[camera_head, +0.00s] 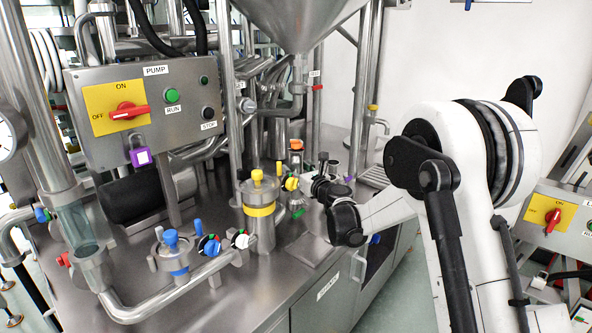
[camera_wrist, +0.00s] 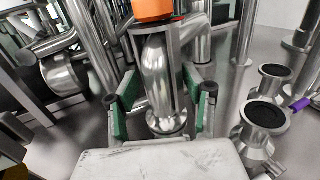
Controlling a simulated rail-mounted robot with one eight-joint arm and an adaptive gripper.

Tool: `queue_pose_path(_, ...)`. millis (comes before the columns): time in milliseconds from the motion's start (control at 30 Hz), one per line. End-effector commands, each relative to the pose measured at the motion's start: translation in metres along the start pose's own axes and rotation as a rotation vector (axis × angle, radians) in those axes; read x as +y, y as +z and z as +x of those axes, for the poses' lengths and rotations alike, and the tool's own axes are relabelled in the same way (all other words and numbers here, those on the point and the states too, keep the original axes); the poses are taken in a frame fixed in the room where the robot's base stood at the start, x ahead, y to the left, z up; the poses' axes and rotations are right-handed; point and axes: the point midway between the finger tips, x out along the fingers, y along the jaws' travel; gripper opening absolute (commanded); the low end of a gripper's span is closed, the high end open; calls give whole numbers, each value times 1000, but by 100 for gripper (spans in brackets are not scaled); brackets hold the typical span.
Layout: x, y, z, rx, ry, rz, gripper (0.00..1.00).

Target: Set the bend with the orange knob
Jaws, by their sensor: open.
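The steel bend (camera_wrist: 160,72) with the orange knob (camera_wrist: 153,10) stands in the middle of the wrist view, with a flange at its lower end. The knob is cut off by the top edge. My gripper (camera_wrist: 160,100) is open, with one green-padded finger on each side of the bend. I cannot tell whether either finger touches it. In the head view the orange knob (camera_head: 296,144) shows behind the yellow-knobbed part, and my gripper (camera_head: 308,196) is low beside it. The bend's lower part is mostly hidden there.
A yellow-knobbed part (camera_head: 259,228) and a blue-knobbed part (camera_head: 172,258) stand to the left on the steel bench (camera_head: 215,300). In the wrist view, black-topped flanged stubs (camera_wrist: 264,114) stand at the right, near a purple handle (camera_wrist: 299,104). Upright pipes (camera_head: 235,95) stand close behind.

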Motion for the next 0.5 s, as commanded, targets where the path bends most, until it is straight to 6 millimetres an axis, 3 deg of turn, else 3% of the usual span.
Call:
queue_pose_path(300,0,0,2,0,0,0,44)
queue_pose_path(500,0,0,2,0,0,0,18)
